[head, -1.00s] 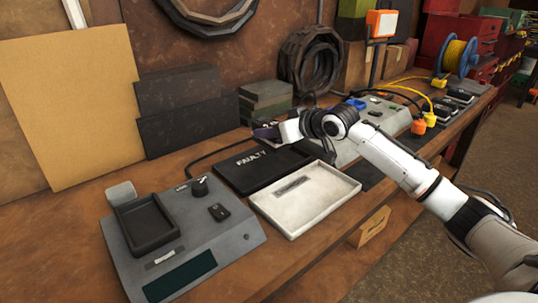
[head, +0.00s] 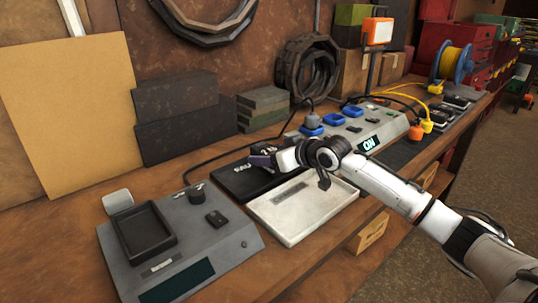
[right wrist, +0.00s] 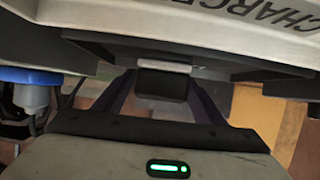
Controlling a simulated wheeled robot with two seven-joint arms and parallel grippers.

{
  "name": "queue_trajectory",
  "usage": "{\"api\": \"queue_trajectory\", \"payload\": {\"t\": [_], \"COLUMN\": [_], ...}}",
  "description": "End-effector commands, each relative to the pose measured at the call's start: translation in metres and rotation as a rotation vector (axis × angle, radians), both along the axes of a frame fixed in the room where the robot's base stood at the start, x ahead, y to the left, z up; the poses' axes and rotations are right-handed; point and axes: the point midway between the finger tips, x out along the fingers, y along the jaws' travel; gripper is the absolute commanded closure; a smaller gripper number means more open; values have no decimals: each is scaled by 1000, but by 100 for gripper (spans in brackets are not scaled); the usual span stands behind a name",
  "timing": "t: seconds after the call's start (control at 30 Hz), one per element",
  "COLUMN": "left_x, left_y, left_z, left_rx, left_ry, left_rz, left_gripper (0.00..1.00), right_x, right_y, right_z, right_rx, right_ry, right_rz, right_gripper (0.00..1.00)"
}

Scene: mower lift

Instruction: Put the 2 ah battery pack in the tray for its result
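My right gripper (head: 262,158) is over the black FAULTY tray (head: 228,182), close to the back edge of the white tray (head: 337,198). In the right wrist view, its dark fingers (right wrist: 163,90) flank a black block with a pale strip (right wrist: 163,108), which appears to be the neck of the 2 Ah battery pack. The pack's body is hard to make out against the black tray in the head view. The white tray's bare floor shows. The tester (head: 215,252) at left has an empty black cradle (head: 147,229). My left gripper is out of view.
The charger (head: 385,128), with blue sockets and a lit ON display, stands behind the white tray. Several dark packs (head: 456,103) lie at the far right near a yellow cable reel (head: 455,62). A cable crosses the bench behind the black tray.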

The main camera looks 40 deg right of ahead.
Motion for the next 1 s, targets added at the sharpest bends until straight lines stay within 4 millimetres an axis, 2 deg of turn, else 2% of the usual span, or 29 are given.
{"api": "queue_trajectory", "payload": {"t": [0.27, 0.37, 0.7, 1.0], "left_x": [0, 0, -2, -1], "left_y": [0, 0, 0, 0], "left_z": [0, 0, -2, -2], "left_rx": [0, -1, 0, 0], "left_ry": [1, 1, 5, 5], "left_rz": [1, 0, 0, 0], "left_gripper": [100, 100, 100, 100], "right_x": [0, -6, -62, -96], "right_y": [0, -2, -6, -9], "right_z": [2, 5, 29, 45], "right_rx": [0, -2, -5, 1], "right_ry": [-1, 0, 4, 4], "right_rz": [0, -1, 1, -3], "right_gripper": [36, 36, 36, 36]}}
